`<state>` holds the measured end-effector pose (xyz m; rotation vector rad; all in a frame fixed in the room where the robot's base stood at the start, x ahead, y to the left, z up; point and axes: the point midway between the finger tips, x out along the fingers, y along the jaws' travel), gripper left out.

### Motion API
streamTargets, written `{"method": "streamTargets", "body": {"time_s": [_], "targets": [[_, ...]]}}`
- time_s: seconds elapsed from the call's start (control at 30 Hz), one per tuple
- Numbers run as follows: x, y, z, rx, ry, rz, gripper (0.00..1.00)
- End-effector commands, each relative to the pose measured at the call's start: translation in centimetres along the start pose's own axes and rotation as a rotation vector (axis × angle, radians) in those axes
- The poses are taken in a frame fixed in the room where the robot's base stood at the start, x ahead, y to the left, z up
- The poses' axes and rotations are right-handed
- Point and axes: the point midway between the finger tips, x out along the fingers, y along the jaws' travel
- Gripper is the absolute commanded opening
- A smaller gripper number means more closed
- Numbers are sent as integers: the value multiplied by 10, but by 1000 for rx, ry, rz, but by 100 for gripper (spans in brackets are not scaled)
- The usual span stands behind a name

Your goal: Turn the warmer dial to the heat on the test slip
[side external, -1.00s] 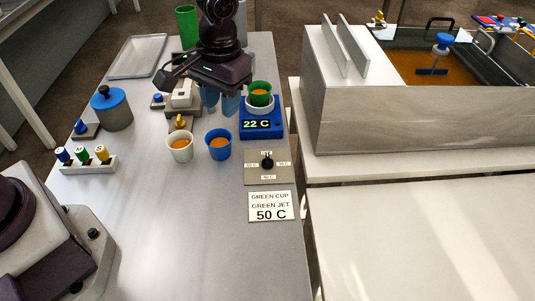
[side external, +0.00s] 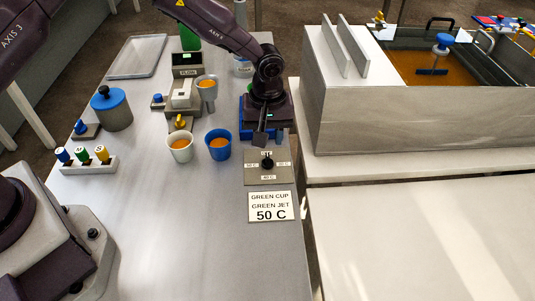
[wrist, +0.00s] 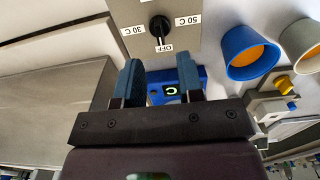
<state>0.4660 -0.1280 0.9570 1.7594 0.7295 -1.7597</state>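The warmer dial (side external: 267,163) is a black knob on a grey plate, in front of the blue warmer (side external: 246,125). In the wrist view the dial (wrist: 160,27) has its white mark toward OFF; 30 C is left and 50 C right. The test slip (side external: 271,206) reads GREEN CUP, GREEN JET, 50 C. My gripper (side external: 263,137) is just behind the dial, pointing down. In the wrist view my gripper (wrist: 159,78) is open, its two blue-grey fingers apart with nothing between them. My arm hides most of the warmer and the green cup.
A white cup (side external: 180,148) and a blue cup (side external: 218,146) of orange liquid stand left of the dial. The large bath housing (side external: 400,115) stands to the right. The table's front is clear.

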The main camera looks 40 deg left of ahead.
Motion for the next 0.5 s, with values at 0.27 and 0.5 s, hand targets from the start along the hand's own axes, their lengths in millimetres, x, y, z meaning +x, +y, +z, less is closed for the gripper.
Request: {"method": "streamTargets", "body": {"time_s": [0.27,0.5], "targets": [[51,0,0,1,-2,-1,35],[66,0,0,0,0,1,35]]}}
